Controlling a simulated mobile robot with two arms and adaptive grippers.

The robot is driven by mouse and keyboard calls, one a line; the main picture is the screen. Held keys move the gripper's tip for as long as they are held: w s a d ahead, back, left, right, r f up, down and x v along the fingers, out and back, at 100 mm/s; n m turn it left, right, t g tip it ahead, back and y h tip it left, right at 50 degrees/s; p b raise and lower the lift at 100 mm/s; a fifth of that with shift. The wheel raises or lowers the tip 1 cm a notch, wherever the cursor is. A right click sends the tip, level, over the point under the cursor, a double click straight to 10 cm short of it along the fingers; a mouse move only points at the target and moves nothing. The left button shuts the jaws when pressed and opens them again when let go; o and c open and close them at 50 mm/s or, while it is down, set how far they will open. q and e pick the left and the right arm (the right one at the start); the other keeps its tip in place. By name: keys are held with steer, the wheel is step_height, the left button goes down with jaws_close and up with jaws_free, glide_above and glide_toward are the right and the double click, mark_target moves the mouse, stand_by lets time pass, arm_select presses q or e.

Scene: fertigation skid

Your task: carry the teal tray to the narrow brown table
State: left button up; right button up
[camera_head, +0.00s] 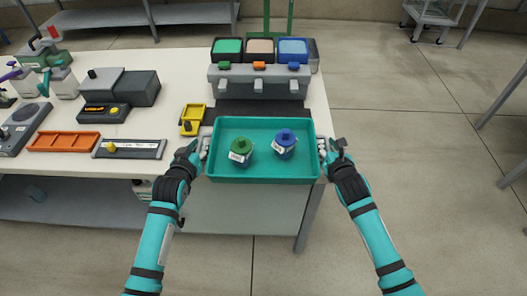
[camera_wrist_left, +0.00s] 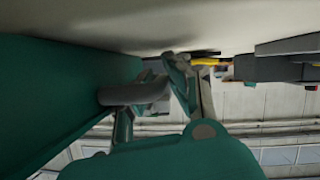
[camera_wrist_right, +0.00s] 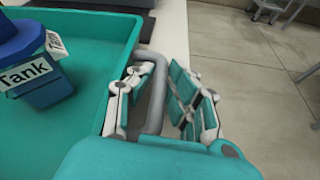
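The teal tray (camera_head: 264,180) is level at the front edge of the pale table. I cannot tell whether it rests there or is held just above. A green-lidded bottle (camera_head: 241,151) and a blue-lidded bottle (camera_head: 284,143) stand upright in it. My left gripper (camera_head: 205,146) is at the tray's left handle; its fingers close in around the grey bar (camera_wrist_left: 135,95) in the left wrist view. My right gripper (camera_head: 324,150) is at the right handle (camera_wrist_right: 157,100), with fingers on both sides of the bar. The narrow brown table cannot be made out.
Behind the tray lie a dark mat (camera_head: 265,107) and a grey rack (camera_head: 260,80) with green, tan and blue bins. An orange tray (camera_head: 64,141), a yellow device (camera_head: 191,118) and grey equipment (camera_head: 120,87) fill the table's left. Open floor (camera_head: 410,130) lies to the right.

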arm_select(q)
jaws_close()
arm_select(e)
jaws_close()
arm_select(q)
steer(key=shift+r, duration=0.2)
arm_select(e)
steer(key=shift+r, duration=0.15)
